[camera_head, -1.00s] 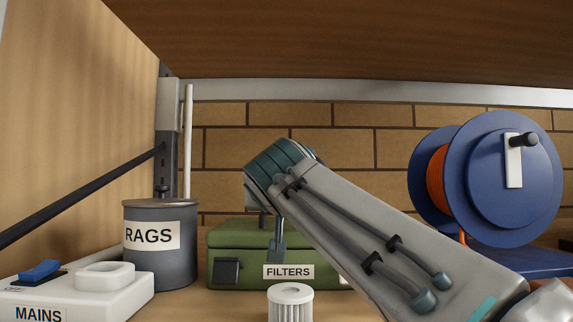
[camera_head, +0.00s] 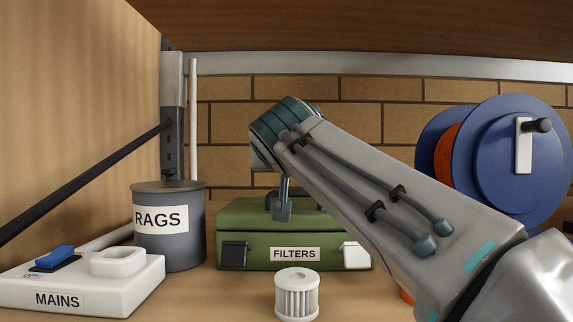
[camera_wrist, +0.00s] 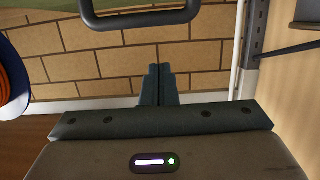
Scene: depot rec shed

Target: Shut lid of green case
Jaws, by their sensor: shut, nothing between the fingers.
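The green case (camera_head: 335,228) stands on the shelf with a FILTERS label on its front. Its lid (camera_head: 240,212) lies down over the base, and I see no clear gap along the front. A dark latch (camera_head: 234,255) is at its front left and a white one (camera_head: 356,255) at its front right. My gripper (camera_head: 283,215) is shut and empty, pointing down in front of the lid's top in the picture; I cannot tell whether it touches. In the wrist view my shut fingers (camera_wrist: 157,72) are near the dark carry handle (camera_wrist: 140,17), with a visible space between.
A grey RAGS tin (camera_head: 168,243) stands left of the case, and a white MAINS box (camera_head: 105,285) is in front of it. A white ribbed filter (camera_head: 297,298) stands before the case. A blue reel (camera_head: 500,180) is at right. A dark strut (camera_head: 85,182) slants at left.

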